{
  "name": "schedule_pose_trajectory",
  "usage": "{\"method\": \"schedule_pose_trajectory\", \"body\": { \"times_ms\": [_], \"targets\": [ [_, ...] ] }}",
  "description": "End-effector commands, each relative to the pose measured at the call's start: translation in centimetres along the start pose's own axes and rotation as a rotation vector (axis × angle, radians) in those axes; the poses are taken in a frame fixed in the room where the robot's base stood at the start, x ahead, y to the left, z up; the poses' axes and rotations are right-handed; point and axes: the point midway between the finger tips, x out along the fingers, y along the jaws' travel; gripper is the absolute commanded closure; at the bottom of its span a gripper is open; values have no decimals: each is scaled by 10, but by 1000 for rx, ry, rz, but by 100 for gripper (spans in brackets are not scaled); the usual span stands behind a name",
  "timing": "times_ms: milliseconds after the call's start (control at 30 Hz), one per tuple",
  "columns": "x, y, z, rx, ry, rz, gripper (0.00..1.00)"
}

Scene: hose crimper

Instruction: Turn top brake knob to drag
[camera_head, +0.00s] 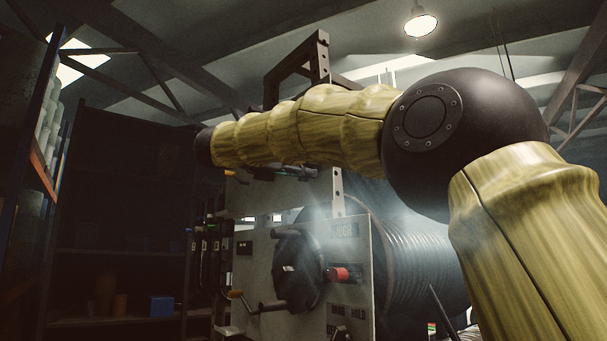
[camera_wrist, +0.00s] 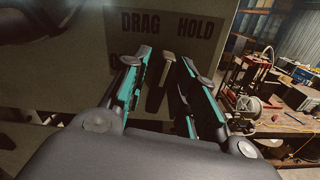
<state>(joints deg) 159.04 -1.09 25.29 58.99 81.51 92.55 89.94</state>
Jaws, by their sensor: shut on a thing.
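In the wrist view, my gripper (camera_wrist: 166,58) has its two teal-edged fingers on either side of a dark brake knob (camera_wrist: 168,57) and is shut on it. The knob's pale tip shows between the fingertips; the fingers hide much of its body. Its panel (camera_wrist: 235,95) has the words DRAG at upper left and HOLD at upper right, with a partly covered word at left. The knob's exact pointing direction is hard to tell.
In the head view, the machine's front panel (camera_head: 262,262) carries a dark round part (camera_head: 298,270), a red knob (camera_head: 340,274) and a DRAG/HOLD label (camera_head: 348,312). A ribbed hose reel (camera_head: 420,260) stands right of it. The wrist view shows a cluttered workbench (camera_wrist: 290,122) at right.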

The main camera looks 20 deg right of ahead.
Motion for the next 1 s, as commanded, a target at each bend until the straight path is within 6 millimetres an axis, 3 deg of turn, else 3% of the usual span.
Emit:
{"method": "schedule_pose_trajectory", "body": {
  "times_ms": [33, 367, 1000],
  "targets": [
    [1, 0, -7, -18, 4, -2, 96],
    [1, 1, -6, -164, 5, 0, 96],
    [1, 3, -3, -638, 2, 0, 96]
  ]
}}
